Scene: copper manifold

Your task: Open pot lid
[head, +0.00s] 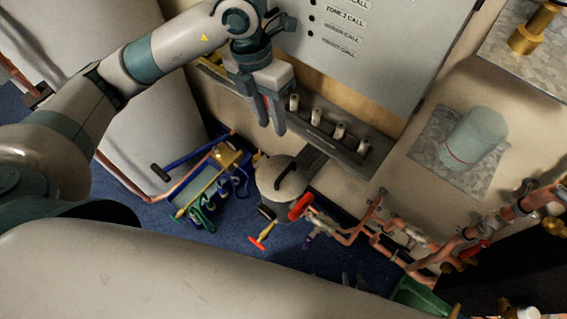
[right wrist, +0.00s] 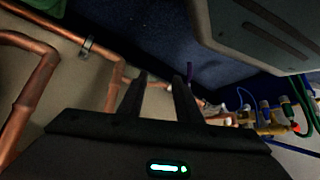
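The pot (head: 277,203) is a round, pale vessel on the blue floor in the head view. Its light lid (head: 290,191) is on top, with a dark arched handle (head: 287,175). My left gripper (head: 271,128) hangs above and slightly left of the pot in the picture, with a narrow gap between its fingers and nothing in it. It appears apart from the lid. My right gripper (right wrist: 160,76) shows in the right wrist view with its two dark fingers apart and nothing between them. I cannot make out the right gripper in the head view.
A manifold with blue and green hoses (head: 215,190) stands left of the pot. Copper pipes with valves (head: 375,235) run to its right; copper pipes (right wrist: 35,85) also show near my right gripper. A shelf with several white cylinders (head: 335,135) and a grey panel (head: 385,50) lie above.

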